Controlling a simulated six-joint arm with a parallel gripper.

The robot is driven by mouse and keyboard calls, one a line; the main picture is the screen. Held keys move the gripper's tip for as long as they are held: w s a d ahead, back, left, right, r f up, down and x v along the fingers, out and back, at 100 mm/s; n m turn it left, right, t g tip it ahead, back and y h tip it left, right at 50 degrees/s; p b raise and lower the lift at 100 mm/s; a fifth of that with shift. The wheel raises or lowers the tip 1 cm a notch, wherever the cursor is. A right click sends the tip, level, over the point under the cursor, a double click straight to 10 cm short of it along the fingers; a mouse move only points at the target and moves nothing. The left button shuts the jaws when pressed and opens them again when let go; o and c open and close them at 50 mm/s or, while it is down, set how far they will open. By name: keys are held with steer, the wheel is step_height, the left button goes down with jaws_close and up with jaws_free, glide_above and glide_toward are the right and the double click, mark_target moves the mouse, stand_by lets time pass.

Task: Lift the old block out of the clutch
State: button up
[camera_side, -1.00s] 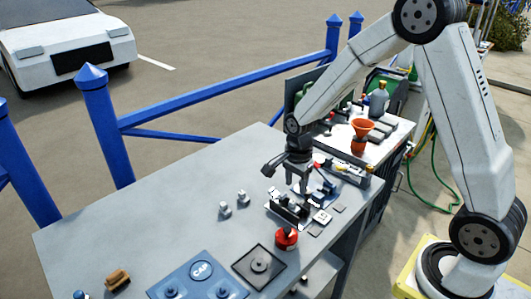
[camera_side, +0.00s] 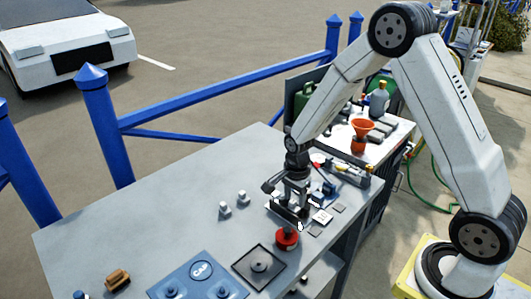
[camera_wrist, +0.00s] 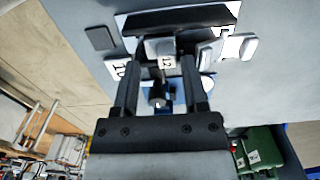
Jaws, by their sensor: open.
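The clutch (camera_side: 280,210), a dark fixture with pale edges, sits on the grey table (camera_side: 160,210) under my gripper (camera_side: 297,204). In the wrist view my gripper (camera_wrist: 162,62) has its two dark fingers apart, one on each side of a small pale grey block (camera_wrist: 158,46). I cannot tell whether the fingers touch the block. The dark bar of the clutch (camera_wrist: 180,18) lies behind it. In the side view my gripper hides the block.
A red knob (camera_side: 287,238) stands in front of the clutch. A white tag (camera_side: 322,216) and dark pads lie to its right. Two small silver pieces (camera_side: 225,209) stand to the left. An orange funnel (camera_side: 362,128) stands behind. The table's left part is mostly clear.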

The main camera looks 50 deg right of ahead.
mark_target(294, 207)
steer(key=shift+f, duration=1.25)
jaws_close()
